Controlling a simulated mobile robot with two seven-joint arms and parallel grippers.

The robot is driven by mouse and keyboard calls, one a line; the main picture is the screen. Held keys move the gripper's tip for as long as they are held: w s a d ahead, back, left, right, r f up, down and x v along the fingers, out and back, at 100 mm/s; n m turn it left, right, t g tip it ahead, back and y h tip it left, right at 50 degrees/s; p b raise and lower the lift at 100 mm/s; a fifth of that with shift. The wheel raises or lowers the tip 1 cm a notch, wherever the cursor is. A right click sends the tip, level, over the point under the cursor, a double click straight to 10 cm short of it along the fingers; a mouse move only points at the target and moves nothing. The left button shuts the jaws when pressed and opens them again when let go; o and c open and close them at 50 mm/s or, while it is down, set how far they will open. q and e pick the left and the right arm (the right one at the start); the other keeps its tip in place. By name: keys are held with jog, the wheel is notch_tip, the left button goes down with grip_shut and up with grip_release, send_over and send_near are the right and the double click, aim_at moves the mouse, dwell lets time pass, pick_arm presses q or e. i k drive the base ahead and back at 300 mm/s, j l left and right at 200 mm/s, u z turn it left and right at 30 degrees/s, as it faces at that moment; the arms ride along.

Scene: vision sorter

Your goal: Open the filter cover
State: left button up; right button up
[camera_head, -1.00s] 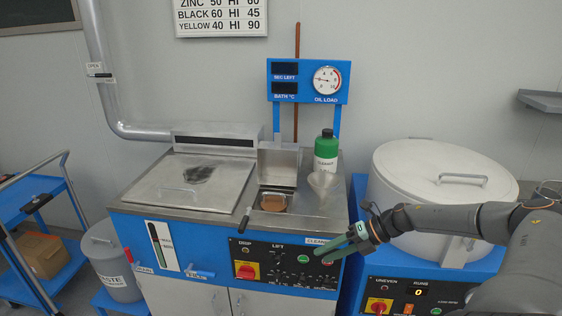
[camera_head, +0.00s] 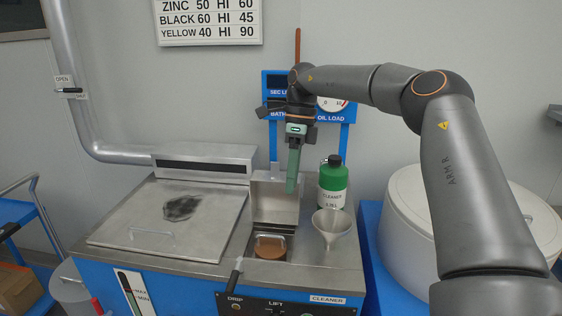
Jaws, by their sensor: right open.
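The fingers are seen almost edge-on; the gripper is open with nothing held. I cannot tell whether it touches the housing. My left gripper is out of view.
The big steel lid (camera_head: 200,232) with a handle lies flat on the left. A white drum (camera_head: 400,215) is at the right. My right arm crosses the gauge panel (camera_head: 342,118).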

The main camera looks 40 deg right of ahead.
aim_at(269, 203)
jog(key=i+l, duration=0.65)
jog(key=l, duration=0.25)
